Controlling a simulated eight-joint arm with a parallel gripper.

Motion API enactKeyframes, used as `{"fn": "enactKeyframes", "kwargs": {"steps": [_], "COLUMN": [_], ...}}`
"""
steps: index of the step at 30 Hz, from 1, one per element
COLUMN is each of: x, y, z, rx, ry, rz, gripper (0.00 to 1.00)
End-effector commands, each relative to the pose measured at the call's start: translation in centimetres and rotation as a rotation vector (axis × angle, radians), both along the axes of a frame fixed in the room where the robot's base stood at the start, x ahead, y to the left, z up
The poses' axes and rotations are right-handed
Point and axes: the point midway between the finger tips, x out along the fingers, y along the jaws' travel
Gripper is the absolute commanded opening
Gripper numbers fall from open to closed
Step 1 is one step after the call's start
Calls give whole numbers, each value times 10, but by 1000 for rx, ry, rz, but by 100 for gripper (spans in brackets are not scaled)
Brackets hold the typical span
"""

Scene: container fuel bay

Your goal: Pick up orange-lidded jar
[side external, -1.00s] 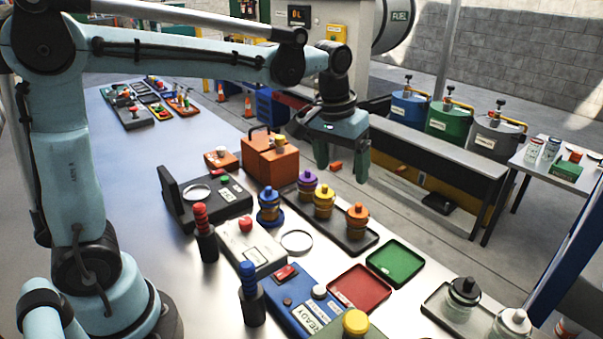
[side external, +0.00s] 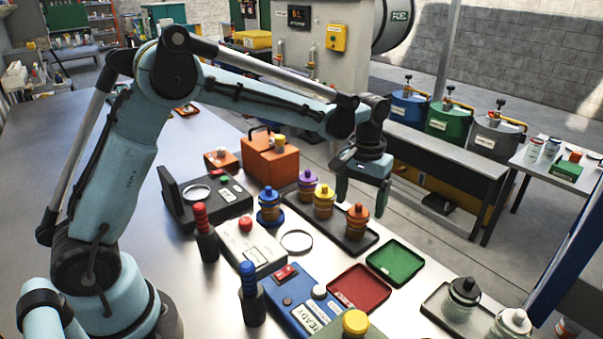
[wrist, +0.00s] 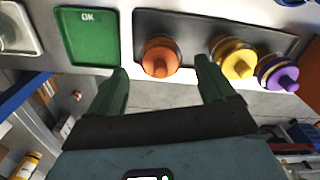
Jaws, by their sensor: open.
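The orange-lidded jar (side external: 357,220) stands upright at the near right end of a dark tray (side external: 366,244). A yellow-lidded jar (side external: 323,202) and a purple-lidded jar (side external: 307,184) stand in the same tray. My gripper (side external: 361,206) is open and empty, above and close to the orange-lidded jar in the side view. In the wrist view, the orange-lidded jar (wrist: 160,60) shows between and beyond the open fingertips (wrist: 160,72). I cannot tell the exact gap between fingers and jar.
A green tray (side external: 396,262) and a red tray (side external: 359,288) lie beside the dark tray. A blue-lidded jar (side external: 268,205) stands left of it, with an orange box (side external: 270,158) behind.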

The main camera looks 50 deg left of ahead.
Motion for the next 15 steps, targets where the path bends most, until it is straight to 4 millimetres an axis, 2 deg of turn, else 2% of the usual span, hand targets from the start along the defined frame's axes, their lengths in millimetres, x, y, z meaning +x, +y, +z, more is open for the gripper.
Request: {"fn": "enactKeyframes", "kwargs": {"steps": [5,12,15], "x": [1,4,3], "y": [1,2,2], "z": [-12,-45,-53], "rx": [0,0,0], "ry": [0,0,-1], "rz": [0,0,0], "gripper": [83,83,83]}}
